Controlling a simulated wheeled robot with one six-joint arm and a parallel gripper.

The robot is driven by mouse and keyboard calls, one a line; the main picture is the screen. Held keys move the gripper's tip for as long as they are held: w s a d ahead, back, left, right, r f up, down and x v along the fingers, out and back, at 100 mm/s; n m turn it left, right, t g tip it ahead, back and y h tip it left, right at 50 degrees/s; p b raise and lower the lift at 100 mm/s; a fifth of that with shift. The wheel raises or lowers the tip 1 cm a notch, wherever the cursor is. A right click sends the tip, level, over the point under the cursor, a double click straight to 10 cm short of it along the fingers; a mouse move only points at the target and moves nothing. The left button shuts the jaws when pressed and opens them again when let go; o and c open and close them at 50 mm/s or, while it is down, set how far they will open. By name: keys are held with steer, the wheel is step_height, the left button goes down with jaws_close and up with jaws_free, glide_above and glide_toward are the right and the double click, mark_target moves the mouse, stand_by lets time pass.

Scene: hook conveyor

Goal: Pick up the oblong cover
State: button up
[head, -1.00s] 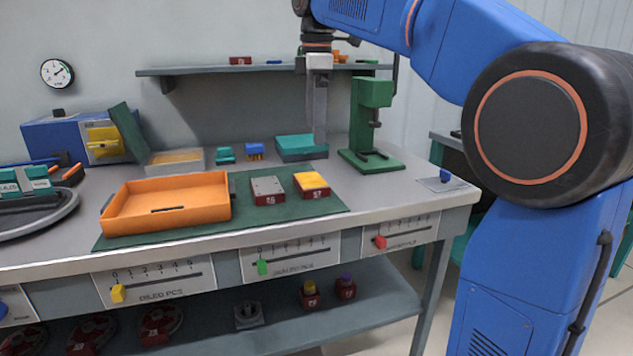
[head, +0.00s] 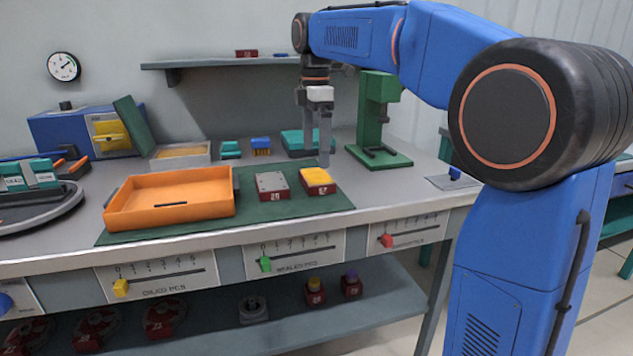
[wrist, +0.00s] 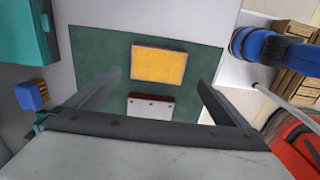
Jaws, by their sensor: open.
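Two red blocks sit on the green mat (head: 232,224). One carries a flat grey plate (head: 270,182) with small dark holes; the other has a yellow top (head: 317,176). No part is labelled as the oblong cover; the grey plate may be it, but I cannot be sure. My gripper (head: 314,150) is open and empty above the bench, just behind the two blocks in the head view. In the wrist view, the open fingers (wrist: 160,80) straddle the space around the grey plate (wrist: 151,108), with the yellow top (wrist: 159,64) just beyond.
An orange tray (head: 170,201) stands left on the mat. A teal box (head: 302,143) and a green press (head: 374,118) stand behind, close to my gripper. Small teal (head: 230,149) and blue (head: 260,146) pieces lie behind the mat. A wall shelf (head: 220,64) hangs above.

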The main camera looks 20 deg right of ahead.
mark_target(316, 176)
steer(key=shift+w+d+f, duration=0.1)
steer(key=shift+f, duration=1.7)
steer(key=shift+w+d+f, duration=0.1)
steer(key=shift+f, duration=1.7)
steer(key=shift+c, duration=0.6)
steer(key=c, duration=1.3)
steer(key=shift+r, duration=0.2)
steer(key=shift+r, duration=5.95)
steer(key=shift+r, duration=0.25)
steer(key=shift+r, duration=0.45)
